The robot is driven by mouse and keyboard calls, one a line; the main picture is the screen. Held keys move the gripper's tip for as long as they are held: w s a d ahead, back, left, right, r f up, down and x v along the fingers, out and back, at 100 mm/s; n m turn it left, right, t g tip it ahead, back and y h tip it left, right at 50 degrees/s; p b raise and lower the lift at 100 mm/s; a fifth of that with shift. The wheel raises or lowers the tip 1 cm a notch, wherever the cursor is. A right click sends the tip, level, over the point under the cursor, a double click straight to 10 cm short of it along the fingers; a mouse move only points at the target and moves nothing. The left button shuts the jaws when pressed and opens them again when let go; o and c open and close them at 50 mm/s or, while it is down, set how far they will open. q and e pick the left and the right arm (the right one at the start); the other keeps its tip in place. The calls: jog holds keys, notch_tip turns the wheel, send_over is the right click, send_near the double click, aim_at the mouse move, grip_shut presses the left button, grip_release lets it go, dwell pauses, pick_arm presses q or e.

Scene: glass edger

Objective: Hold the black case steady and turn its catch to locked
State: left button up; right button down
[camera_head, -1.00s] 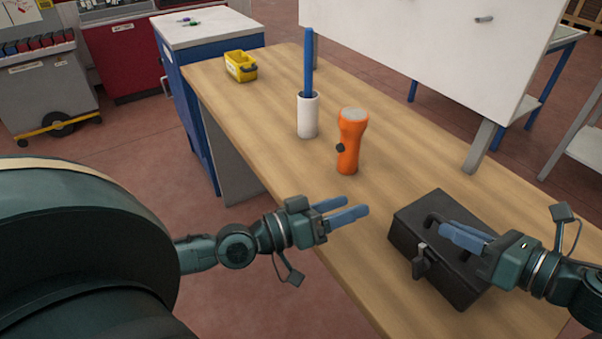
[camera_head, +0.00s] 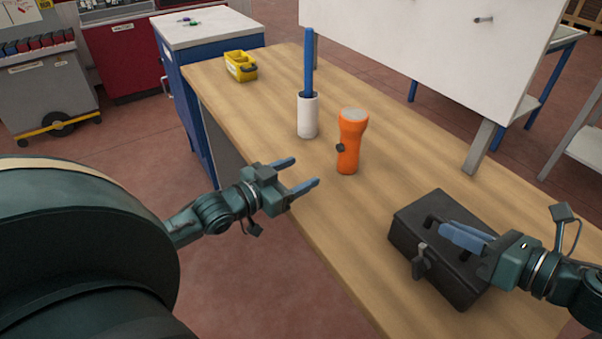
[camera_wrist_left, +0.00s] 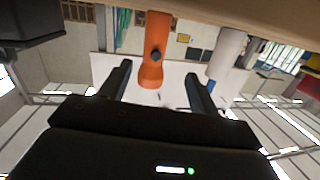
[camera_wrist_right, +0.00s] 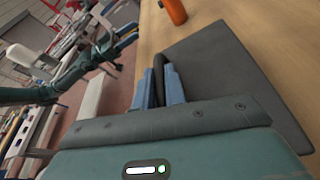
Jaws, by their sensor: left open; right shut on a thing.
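The black case (camera_head: 415,218) lies closed on the wooden bench at the front right; it also shows in the right wrist view (camera_wrist_right: 230,65). Its catch (camera_head: 420,262) is on the side facing the bench's left edge. My right gripper (camera_head: 446,232) is shut on the case's handle, seen between the fingers in the right wrist view (camera_wrist_right: 161,84). My left gripper (camera_head: 302,174) is open and empty near the bench's left edge, apart from the case. In the left wrist view its fingers (camera_wrist_left: 160,85) are spread, and the black case (camera_wrist_left: 30,22) is at the upper left.
An orange flashlight (camera_head: 349,145) stands upright on the bench between my left gripper and the white panel (camera_head: 430,50). A white cup (camera_head: 308,118) holding a blue stick (camera_head: 308,60) stands behind it. A yellow bin (camera_head: 240,66) sits at the far end. The bench left of the case is clear.

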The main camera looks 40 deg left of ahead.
pick_arm(q)
jog(key=shift+c, duration=0.2)
jog(key=c, duration=0.4)
jog(key=shift+w+d, duration=0.1)
jog(key=shift+d, duration=0.05)
jog(key=shift+c, duration=1)
jog(key=w+d+n+g, duration=0.1)
jog(key=d, duration=0.1)
jog(key=w+d+r+g, duration=0.1)
jog(key=d, duration=0.1)
jog(key=w+d+n+g+h, duration=0.1)
jog(key=d, duration=0.2)
jog(key=shift+d+r+n, duration=0.1)
jog(key=shift+r+n, duration=0.2)
jog(key=shift+r, duration=0.05)
jog(key=d+r+g+h, duration=0.2)
jog(key=d+g, duration=0.1)
jog(key=d, duration=0.3)
jog(key=m+g+y, duration=0.1)
jog(key=m+g, duration=0.2)
jog(key=g, duration=0.5)
send_near(414, 265)
jog(key=x, duration=0.9)
jog(key=shift+d+f, duration=0.1)
jog(key=shift+f, duration=0.1)
jog(key=shift+c, duration=0.2)
